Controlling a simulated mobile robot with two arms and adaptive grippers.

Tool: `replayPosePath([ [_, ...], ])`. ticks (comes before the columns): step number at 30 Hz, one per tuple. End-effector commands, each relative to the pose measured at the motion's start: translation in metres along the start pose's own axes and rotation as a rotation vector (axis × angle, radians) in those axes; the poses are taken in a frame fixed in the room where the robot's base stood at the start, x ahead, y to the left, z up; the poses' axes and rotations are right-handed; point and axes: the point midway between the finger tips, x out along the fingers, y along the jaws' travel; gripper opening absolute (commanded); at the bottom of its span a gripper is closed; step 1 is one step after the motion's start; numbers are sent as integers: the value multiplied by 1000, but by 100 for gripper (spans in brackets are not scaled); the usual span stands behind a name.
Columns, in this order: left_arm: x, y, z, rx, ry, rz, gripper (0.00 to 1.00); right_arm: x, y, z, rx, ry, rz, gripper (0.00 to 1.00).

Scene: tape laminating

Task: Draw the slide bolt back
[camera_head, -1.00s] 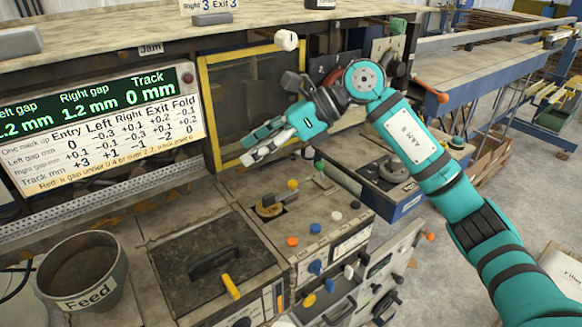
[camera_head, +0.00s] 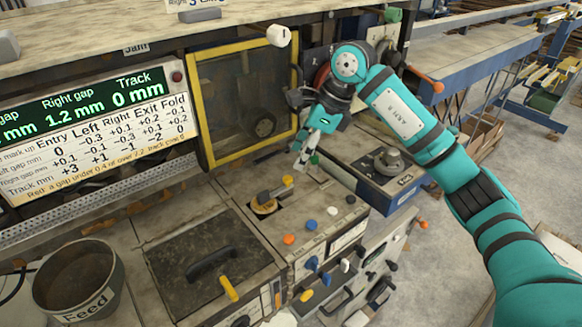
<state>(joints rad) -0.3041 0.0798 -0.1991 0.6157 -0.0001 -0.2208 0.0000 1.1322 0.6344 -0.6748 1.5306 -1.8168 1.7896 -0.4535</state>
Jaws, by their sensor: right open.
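My right gripper (camera_head: 307,160) is open and points down in front of the right post of the yellow-framed guard (camera_head: 195,97). No part is clearly recognisable as the slide bolt. My left gripper is not in view.
Several coloured knobs, including an orange one (camera_head: 289,239) and a blue one (camera_head: 312,225), stand up from the block. A Feed bucket (camera_head: 80,280) stands at lower left. A display board (camera_head: 100,130) is behind. A blue-sided unit (camera_head: 400,190) stands right of the gripper.

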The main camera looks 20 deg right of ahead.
Motion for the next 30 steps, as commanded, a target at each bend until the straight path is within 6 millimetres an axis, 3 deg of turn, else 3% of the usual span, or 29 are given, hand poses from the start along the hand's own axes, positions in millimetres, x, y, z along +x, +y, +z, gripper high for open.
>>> replayPosePath([
  [6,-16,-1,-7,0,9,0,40,41,1,1,1,1,3,46],
  [10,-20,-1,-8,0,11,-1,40,57,0,1,2,-1,2,46],
  [23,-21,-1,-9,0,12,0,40,68,0,0,0,-1,-1,46],
  [30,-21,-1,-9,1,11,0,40,68,0,0,1,-1,-1,14],
])
